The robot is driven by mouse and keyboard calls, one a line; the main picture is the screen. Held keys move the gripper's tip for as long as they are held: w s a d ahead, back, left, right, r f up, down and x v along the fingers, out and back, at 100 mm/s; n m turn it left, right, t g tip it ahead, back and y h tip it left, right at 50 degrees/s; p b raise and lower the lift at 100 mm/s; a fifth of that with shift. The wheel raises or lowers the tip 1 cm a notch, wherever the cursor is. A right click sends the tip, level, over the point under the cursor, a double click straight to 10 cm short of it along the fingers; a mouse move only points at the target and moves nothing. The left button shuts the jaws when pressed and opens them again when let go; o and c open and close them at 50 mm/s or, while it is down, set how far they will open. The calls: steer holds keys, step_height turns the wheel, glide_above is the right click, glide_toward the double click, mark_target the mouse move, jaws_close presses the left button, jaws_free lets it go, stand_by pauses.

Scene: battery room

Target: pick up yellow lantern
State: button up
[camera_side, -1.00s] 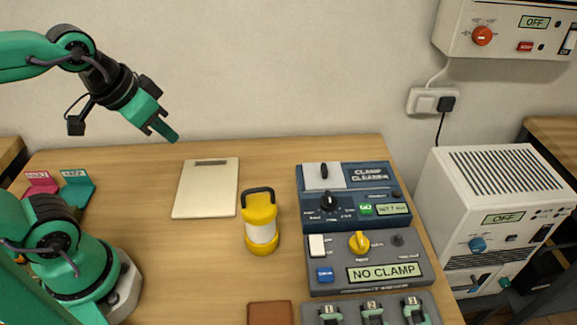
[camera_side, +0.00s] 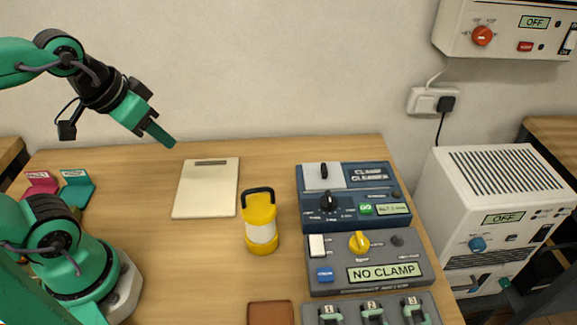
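The yellow lantern (camera_side: 260,232) stands upright on the wooden table, right of the table's middle. It has a yellow top and base, a pale middle band and a black handle on top. My gripper (camera_side: 163,137) is in the air at the upper left, well away from the lantern. Its green fingers point down to the right and overlap in this view, so I cannot tell whether they are open or shut. I see nothing held at the fingertips.
A clipboard (camera_side: 206,200) lies left of and behind the lantern. The clamp cleaner box (camera_side: 340,222) and the grey "NO CLAMP" tester (camera_side: 322,250) stand close on its right. A brown pad (camera_side: 270,313) lies in front. The table (camera_side: 195,265) left of the lantern is clear.

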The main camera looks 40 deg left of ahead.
mark_target(257, 189)
steer(key=o, duration=1.1)
steer(key=shift+c, duration=0.2)
steer(key=shift+w+d, duration=0.1)
steer(key=w+d+f+g, duration=0.1)
steer(key=w+d+f, duration=0.1)
steer(key=d, duration=0.2)
steer(key=w+d+f+n+g, duration=0.1)
steer(key=w+d+f+g, duration=0.1)
steer(key=d, duration=0.3)
steer(key=w+d+f+g, duration=0.2)
steer(key=w+d+f, duration=0.1)
steer(key=w+d, duration=0.1)
steer(key=shift+w+d+f+n, duration=0.15)
steer(key=shift+w+d+n, duration=0.15)
steer(key=shift+d, duration=0.3)
steer(key=shift+d+f+g, duration=0.3)
steer(key=shift+d+f, duration=0.1)
steer(key=shift+d, duration=0.15)
steer(key=shift+f, duration=0.1)
